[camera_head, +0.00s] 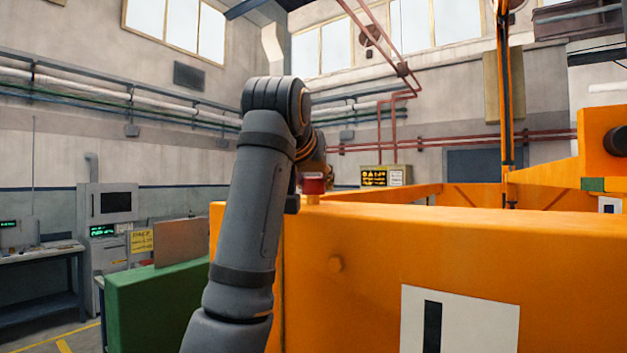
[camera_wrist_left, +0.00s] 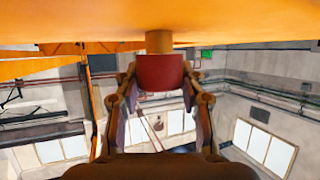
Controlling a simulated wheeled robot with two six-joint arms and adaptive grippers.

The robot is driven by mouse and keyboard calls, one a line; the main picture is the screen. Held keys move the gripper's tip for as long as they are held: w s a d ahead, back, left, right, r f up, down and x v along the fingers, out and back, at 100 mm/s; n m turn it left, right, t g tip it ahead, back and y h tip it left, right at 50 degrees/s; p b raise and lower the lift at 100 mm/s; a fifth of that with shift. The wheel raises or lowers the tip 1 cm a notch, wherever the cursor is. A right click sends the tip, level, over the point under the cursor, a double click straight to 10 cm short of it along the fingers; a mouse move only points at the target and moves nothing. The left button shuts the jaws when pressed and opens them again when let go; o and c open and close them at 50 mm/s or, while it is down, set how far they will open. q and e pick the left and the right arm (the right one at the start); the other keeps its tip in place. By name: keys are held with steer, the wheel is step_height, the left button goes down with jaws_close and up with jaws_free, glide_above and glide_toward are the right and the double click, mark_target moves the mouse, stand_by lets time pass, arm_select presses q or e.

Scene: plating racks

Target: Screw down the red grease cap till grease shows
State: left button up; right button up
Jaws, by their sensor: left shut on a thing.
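The red grease cap (camera_head: 314,184) sits on top of the orange beam (camera_head: 450,240), just right of my left forearm in the head view. In the left wrist view, which is upside down, the red cap (camera_wrist_left: 160,73) joins a short tan stem (camera_wrist_left: 159,42) on the orange surface. My left gripper (camera_wrist_left: 159,80) has one finger on each side of the cap and is shut on it. In the head view my left arm partly hides the gripper (camera_head: 300,190). Grease cannot be made out at this size. My right gripper is in neither view.
The orange frame fills the right side, with an upright orange post (camera_head: 505,100) behind. A green block (camera_head: 155,305) stands at lower left, near a grey control cabinet (camera_head: 110,225). A yellow and black sign (camera_head: 385,177) is behind the cap. Air above the beam is mostly clear.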

arm_select(q)
steer(key=m+g+h+p, duration=0.1)
steer(key=m+h, duration=0.1)
steer(key=shift+a+r+h, duration=0.1)
steer(key=shift+h, duration=0.2)
steer(key=m+g+h+p, duration=0.1)
steer(key=m+h, duration=0.1)
steer(key=m, duration=0.1)
steer(key=shift+h+p, duration=0.3)
steer(key=m+g+h+p, duration=0.3)
steer(key=m+g+p, duration=0.1)
steer(key=shift+r, duration=0.1)
steer(key=shift+m+g+h+p, duration=0.5)
steer(key=shift+m+g+p, duration=0.2)
steer(key=shift+p, duration=0.05)
steer(key=o, duration=1.2)
steer(key=shift+f, duration=0.2)
